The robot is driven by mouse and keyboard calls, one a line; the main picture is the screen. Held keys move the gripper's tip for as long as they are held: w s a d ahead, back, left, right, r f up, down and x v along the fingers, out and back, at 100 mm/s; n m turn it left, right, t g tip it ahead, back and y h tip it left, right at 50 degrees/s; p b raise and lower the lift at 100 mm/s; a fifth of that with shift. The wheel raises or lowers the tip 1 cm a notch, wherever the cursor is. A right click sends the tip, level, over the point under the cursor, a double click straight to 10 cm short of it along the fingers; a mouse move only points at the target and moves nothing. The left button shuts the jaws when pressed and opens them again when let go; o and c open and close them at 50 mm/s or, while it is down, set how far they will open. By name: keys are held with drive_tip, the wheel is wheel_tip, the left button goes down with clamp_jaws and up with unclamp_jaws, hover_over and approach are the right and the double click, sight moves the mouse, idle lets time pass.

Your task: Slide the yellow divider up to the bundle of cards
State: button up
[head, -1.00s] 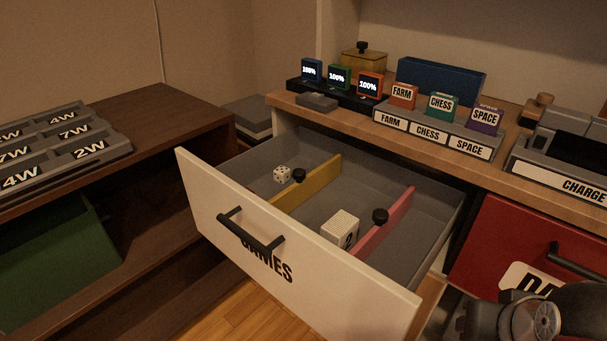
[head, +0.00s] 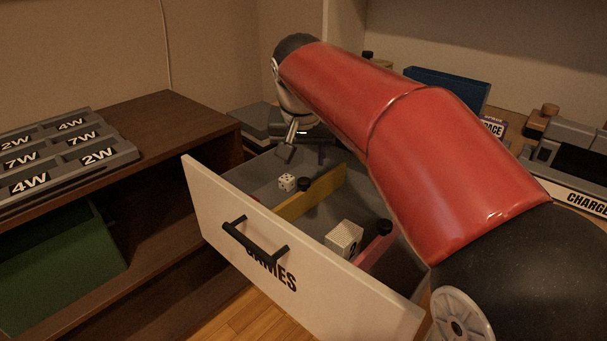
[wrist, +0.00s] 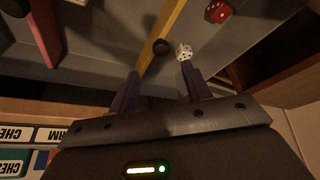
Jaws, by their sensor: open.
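The yellow divider (head: 322,189) stands across the open drawer (head: 215,205), with a dark round knob on top (head: 303,185). The white block marked "2" (head: 343,237), apparently the card bundle, stands right of it, close to the pink divider (head: 378,245); a gap separates it from the yellow divider. My gripper (head: 287,152) is over the back left of the drawer, partly hidden by my arm. In the wrist view my gripper (wrist: 160,74) is open and empty, its fingers pointing toward the yellow divider (wrist: 168,28) and its knob (wrist: 160,46), which appears between the fingertip lines.
A white die (head: 287,182) lies left of the yellow divider; it shows near the right finger in the wrist view (wrist: 183,51). A red die (wrist: 219,12) lies farther toward the drawer front. Labelled boxes (wrist: 30,135) stand on the shelf behind.

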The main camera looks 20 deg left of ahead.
sight(304, 180)
drive_tip(key=x, duration=0.7)
drive_tip(key=shift+w+a+f+b, duration=0.2)
drive_tip(key=shift+f+b, duration=0.15)
drive_tip(key=shift+b, duration=0.05)
clamp_jaws()
